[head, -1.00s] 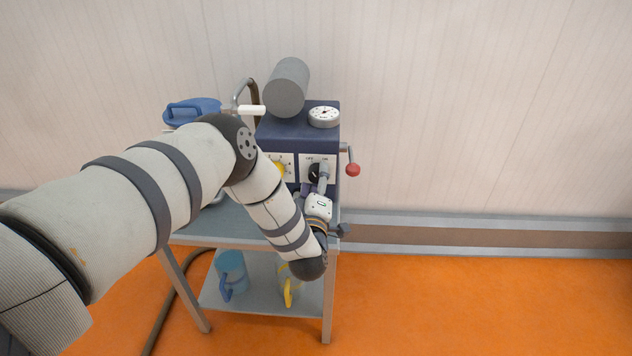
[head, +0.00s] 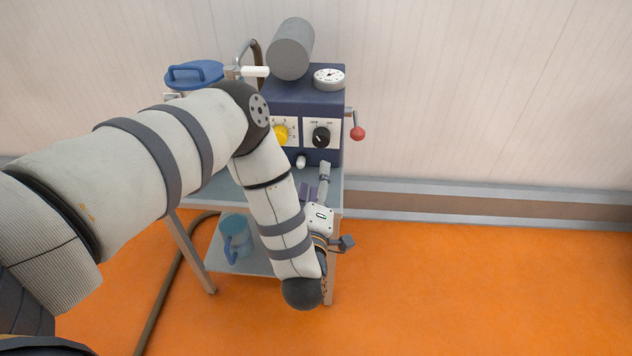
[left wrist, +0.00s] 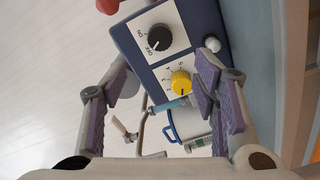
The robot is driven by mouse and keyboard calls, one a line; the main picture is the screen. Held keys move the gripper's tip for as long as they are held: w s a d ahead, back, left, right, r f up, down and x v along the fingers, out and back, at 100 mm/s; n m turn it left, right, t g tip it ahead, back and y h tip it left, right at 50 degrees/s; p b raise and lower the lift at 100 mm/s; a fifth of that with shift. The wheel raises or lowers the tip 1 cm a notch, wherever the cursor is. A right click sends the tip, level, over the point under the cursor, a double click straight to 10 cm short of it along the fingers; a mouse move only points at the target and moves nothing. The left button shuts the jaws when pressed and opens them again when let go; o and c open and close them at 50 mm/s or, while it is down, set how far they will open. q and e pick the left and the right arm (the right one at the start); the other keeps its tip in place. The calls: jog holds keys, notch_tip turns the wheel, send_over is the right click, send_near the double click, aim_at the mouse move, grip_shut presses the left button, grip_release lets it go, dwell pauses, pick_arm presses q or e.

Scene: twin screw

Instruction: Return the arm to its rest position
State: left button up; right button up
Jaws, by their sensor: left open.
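My left arm reaches in from the left, and its left gripper (head: 318,182) points at the front of the dark blue machine (head: 296,100). The gripper is open and empty, apart from the panel. In the left wrist view the purple-padded fingers (left wrist: 163,82) stand wide apart. Beyond them are a black OFF/ON knob (left wrist: 160,38) and a yellow dial (left wrist: 181,83). The head view also shows the black knob (head: 321,137) and the yellow dial (head: 280,133), both uncovered. I cannot tell the black knob's setting for sure. My right gripper is not in view.
The machine stands on a grey cart (head: 232,192). A red-ended lever (head: 358,133) sticks out on its right. A grey cylinder (head: 291,49) and a gauge (head: 329,78) sit on top. A blue pitcher (head: 236,237) is on the lower shelf. Orange floor to the right is free.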

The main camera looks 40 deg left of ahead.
pick_arm(q)
jog(key=s+d+f+m+g+h+p, duration=0.2)
jog(key=s+d+f+m+g+h, duration=0.3)
jog(key=s, duration=0.3)
jog(key=s+d+f+m+g+h+p, duration=0.2)
jog(key=s+d+f+m+g+h, duration=0.15)
jog(key=s+f+m, duration=0.35)
jog(key=s+r+m+g+p, duration=0.1)
jog(key=s+r+m+g, duration=0.2)
jog(key=s, duration=1)
jog(key=s+a+r+m+g+p, duration=0.1)
jog(key=s+g, duration=0.5)
jog(key=s, duration=0.8)
notch_tip(320, 180, up, 2)
jog(key=m+p, duration=0.1)
jog(key=m, duration=0.1)
jog(key=shift+s+r+m+h, duration=0.15)
jog(key=shift+r+m+h, duration=0.05)
jog(key=shift+m+h, duration=0.2)
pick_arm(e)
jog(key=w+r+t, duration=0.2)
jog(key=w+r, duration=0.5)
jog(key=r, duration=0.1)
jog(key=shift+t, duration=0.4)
